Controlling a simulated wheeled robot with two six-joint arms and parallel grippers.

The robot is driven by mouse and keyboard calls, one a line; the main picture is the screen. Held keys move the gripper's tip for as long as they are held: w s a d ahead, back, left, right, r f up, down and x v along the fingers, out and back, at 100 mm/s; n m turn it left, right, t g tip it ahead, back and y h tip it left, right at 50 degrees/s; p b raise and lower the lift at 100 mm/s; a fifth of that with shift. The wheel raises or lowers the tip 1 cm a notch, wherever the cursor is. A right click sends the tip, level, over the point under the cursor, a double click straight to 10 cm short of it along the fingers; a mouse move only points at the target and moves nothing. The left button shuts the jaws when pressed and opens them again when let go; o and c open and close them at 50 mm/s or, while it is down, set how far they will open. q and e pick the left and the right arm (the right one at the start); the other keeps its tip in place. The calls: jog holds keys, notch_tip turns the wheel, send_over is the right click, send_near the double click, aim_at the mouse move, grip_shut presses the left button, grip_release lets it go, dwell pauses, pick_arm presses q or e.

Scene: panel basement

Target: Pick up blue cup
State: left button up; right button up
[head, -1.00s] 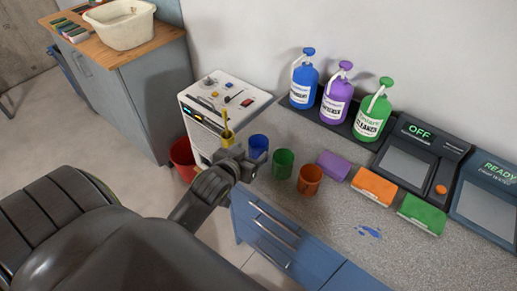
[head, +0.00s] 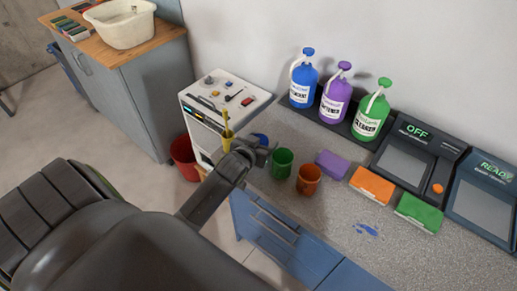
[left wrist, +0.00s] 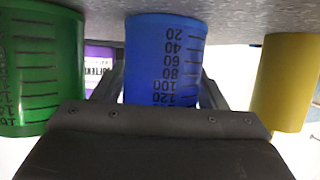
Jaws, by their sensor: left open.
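The blue cup (head: 261,137) stands on the grey counter in the head view, mostly hidden behind my left gripper (head: 265,149). In the left wrist view the blue cup (left wrist: 165,60), marked with a dark scale, fills the middle, between the two spread fingers of my left gripper (left wrist: 160,88). The gripper is open; I cannot tell whether a finger touches the cup. My right gripper is not in view.
A green cup (head: 282,163) and an orange cup (head: 308,180) stand to the right. A yellow cup (head: 227,142) is close on the left. Sponges, including a purple one (head: 332,164), lie further right. Pump bottles (head: 332,100) stand along the wall.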

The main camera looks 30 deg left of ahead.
pick_arm(q)
jog(key=c, duration=0.8)
jog(key=shift+r, duration=0.2)
jog(key=shift+r, duration=1.2)
jog(key=shift+m+h, duration=0.8)
jog(key=shift+h, duration=0.1)
jog(key=s+d+r, duration=0.1)
jog(key=d+r, duration=0.3)
jog(key=r, duration=0.4)
jog(key=s+d+r, duration=0.1)
jog(key=d+r, duration=0.3)
jog(key=r, duration=0.5)
jog(key=d+r, duration=0.5)
jog(key=r, duration=0.3)
jog(key=shift+s+d+r, duration=0.1)
jog(key=shift+s+r, duration=0.25)
jog(key=shift+s, duration=0.05)
